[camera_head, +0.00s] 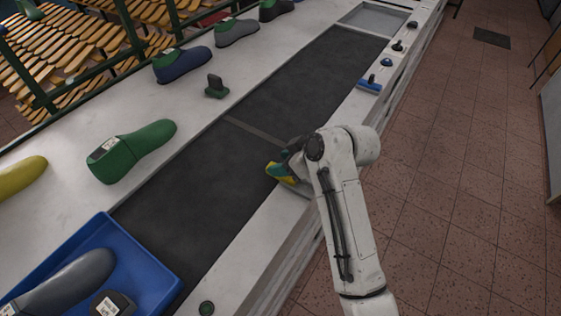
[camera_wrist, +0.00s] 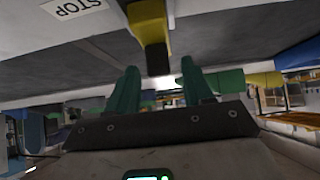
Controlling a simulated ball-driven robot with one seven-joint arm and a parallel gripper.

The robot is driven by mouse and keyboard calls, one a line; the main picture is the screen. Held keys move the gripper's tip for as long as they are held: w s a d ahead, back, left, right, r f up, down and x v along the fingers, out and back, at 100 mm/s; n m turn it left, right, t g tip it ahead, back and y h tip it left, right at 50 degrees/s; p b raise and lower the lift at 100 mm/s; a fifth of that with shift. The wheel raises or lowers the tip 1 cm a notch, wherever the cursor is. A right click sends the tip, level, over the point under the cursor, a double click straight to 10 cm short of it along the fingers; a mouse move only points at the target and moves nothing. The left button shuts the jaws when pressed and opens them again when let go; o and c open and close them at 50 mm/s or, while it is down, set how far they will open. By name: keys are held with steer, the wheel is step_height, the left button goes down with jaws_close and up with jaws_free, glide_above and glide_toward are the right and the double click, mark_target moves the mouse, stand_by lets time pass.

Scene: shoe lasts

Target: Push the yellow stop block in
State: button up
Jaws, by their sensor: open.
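The yellow stop block (camera_wrist: 148,18) shows at the top middle of the wrist view, with a dark end pointing down between my fingers' lines. A white label reading STOP (camera_wrist: 75,7) is to its left, upside down. My gripper (camera_wrist: 159,68) has two green fingers spread apart with nothing between them. The block appears just beyond the fingertips; I cannot tell whether they touch. In the head view, my gripper (camera_head: 283,168) is low at the right edge of the dark belt (camera_head: 185,200), where yellow and green patches overlap and my arm hides part of the block.
A blue tray (camera_head: 150,268) with a grey last sits at the belt's near end. A green last (camera_head: 130,150) and several others line the left ledge. A small dark green stand (camera_head: 215,87) is by the belt. A blue item (camera_head: 369,86) and knobs sit on the right rail. The belt is clear.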

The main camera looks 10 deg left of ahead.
steer(key=v, duration=0.9)
steer(key=shift+b, duration=0.45)
steer(key=shift+d+r, duration=0.1)
steer(key=shift+r, duration=0.05)
steer(key=s+d+f+m+h, duration=0.3)
steer(key=s+d+f+m, duration=0.2)
steer(key=s+d+f, duration=0.5)
steer(key=s+d+f+m+h, duration=0.3)
steer(key=s+d+f+m, duration=0.2)
steer(key=s+d+f, duration=0.55)
steer(key=s+d+m+g+h, duration=0.2)
steer(key=s+d+m, duration=0.2)
steer(key=s+d, duration=0.6)
steer(key=s, duration=0.3)
steer(key=shift+s+d+r+m+h, duration=0.3)
steer(key=shift+s+r, duration=0.05)
steer(key=shift+s, duration=0.05)
steer(key=shift+c, duration=0.2)
